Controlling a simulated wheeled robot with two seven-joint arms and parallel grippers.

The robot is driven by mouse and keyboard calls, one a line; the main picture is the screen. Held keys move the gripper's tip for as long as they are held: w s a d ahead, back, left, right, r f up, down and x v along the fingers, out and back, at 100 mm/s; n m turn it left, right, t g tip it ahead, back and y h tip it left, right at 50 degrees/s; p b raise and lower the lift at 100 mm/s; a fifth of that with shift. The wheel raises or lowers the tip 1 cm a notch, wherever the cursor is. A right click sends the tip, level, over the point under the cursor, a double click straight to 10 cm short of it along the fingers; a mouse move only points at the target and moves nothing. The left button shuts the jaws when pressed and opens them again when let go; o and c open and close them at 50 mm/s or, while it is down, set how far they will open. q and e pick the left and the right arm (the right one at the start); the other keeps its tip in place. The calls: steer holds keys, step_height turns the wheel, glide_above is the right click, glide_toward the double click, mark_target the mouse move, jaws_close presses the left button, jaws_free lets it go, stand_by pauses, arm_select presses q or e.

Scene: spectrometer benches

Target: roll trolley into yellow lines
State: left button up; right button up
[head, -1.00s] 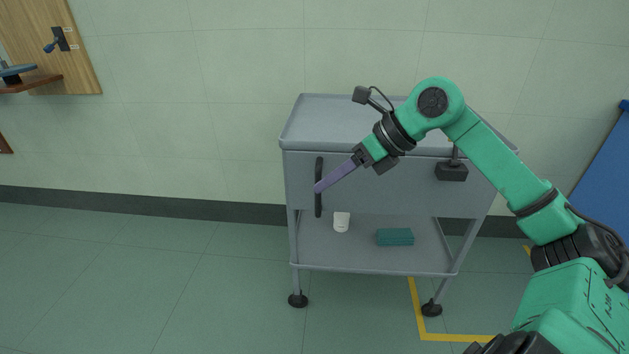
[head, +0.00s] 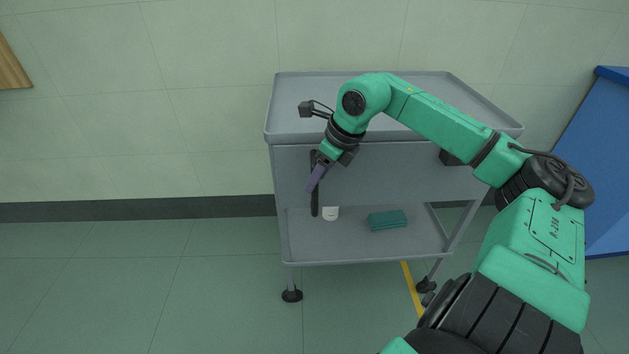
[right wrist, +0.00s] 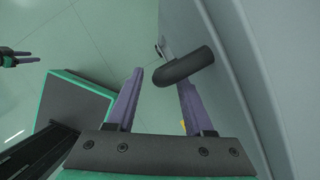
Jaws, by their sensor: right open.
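The grey two-shelf trolley (head: 365,178) stands near the wall on black casters. A black vertical handle (head: 314,205) is on the left of its front panel. A yellow floor line (head: 412,288) runs just left of its front right caster (head: 426,285); the rest of the marking is hidden or out of view. My right gripper (head: 311,188) is open, its purple fingers at the handle. In the right wrist view, the black handle's rounded end (right wrist: 184,66) shows by the tips of the spread fingers (right wrist: 160,82); I cannot tell whether they touch.
A white cup (head: 330,213) and a teal box (head: 387,220) are on the trolley's lower shelf. A blue cabinet (head: 600,165) stands at the right. The floor to the left is clear. The wall (head: 190,110) is close behind the trolley.

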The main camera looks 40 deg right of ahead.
steer(key=shift+x, duration=1.1)
steer(key=shift+c, duration=0.4)
jaws_close()
